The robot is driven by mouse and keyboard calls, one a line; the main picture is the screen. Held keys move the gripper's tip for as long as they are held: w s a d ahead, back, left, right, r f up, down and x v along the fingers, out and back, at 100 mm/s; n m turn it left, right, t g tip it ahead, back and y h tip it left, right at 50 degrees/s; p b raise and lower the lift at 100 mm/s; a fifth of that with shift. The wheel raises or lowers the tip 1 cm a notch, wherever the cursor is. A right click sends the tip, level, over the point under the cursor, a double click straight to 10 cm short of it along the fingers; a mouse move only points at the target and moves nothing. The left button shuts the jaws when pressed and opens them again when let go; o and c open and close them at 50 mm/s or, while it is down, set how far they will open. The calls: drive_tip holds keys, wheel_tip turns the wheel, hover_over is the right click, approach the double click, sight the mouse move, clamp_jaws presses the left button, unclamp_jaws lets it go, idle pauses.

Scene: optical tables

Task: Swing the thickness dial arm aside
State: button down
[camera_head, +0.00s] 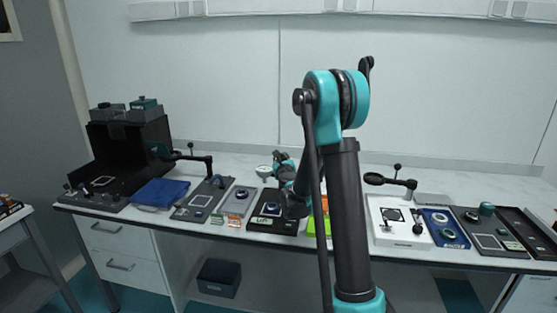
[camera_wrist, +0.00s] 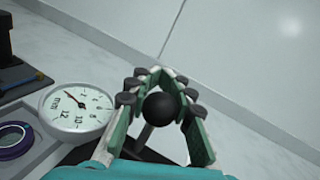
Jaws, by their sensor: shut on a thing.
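My gripper's fingers close around a black ball knob (camera_wrist: 160,108) on a short grey post. The dark arm under the knob is mostly hidden by my gripper. In the head view the dial (camera_head: 264,170) is small, over a dark base plate (camera_head: 262,224) at the bench's middle. My gripper also shows there (camera_head: 279,157), just right of the dial; the knob is hidden.
Similar ball-knobbed arms stand left (camera_head: 191,157) and right (camera_head: 392,181). The wall is behind.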

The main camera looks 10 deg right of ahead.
drive_tip(key=shift+w+d+m+h, duration=0.4)
drive_tip(key=shift+m+h, duration=0.2)
drive_tip(key=shift+h, duration=0.3)
drive_tip(key=c, duration=1.3)
unclamp_jaws()
drive_tip(key=s, duration=0.4)
drive_tip(key=s+a, duration=0.1)
drive_tip(key=s, duration=0.6)
drive_tip(key=shift+s+a, duration=0.3)
drive_tip(key=shift+s, duration=0.1)
drive_tip(key=shift+r, duration=2.5)
